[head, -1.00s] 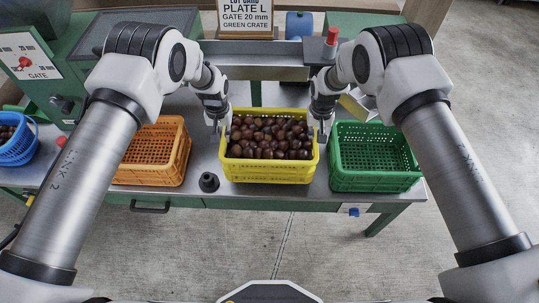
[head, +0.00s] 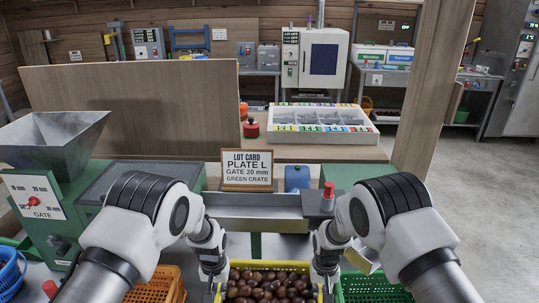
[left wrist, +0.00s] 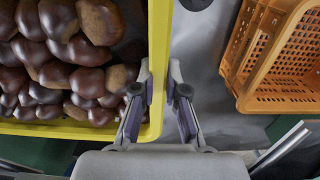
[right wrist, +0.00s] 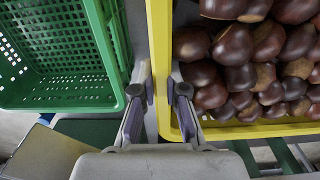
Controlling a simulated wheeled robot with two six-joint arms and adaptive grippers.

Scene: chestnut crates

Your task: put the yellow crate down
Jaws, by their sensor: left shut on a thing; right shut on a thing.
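The yellow crate (head: 270,265), full of brown chestnuts, is in front of me between my two arms. The head view cuts off its near part. My left gripper (head: 214,288) is shut on its left wall, and the left wrist view shows the fingers on either side of the yellow rim (left wrist: 156,50). My right gripper (head: 328,288) is shut on its right wall, also seen in the right wrist view with the yellow rim (right wrist: 158,40) between the fingers. The crate looks level. I cannot tell whether its base touches the table.
An empty orange crate (left wrist: 245,50) stands to the left and an empty green crate (right wrist: 120,50) to the right, close by. Behind are a metal chute (head: 258,206), a lot card reading "PLATE L, GATE 20 mm, GREEN CRATE" (head: 248,168) and a white compartment tray (head: 312,137).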

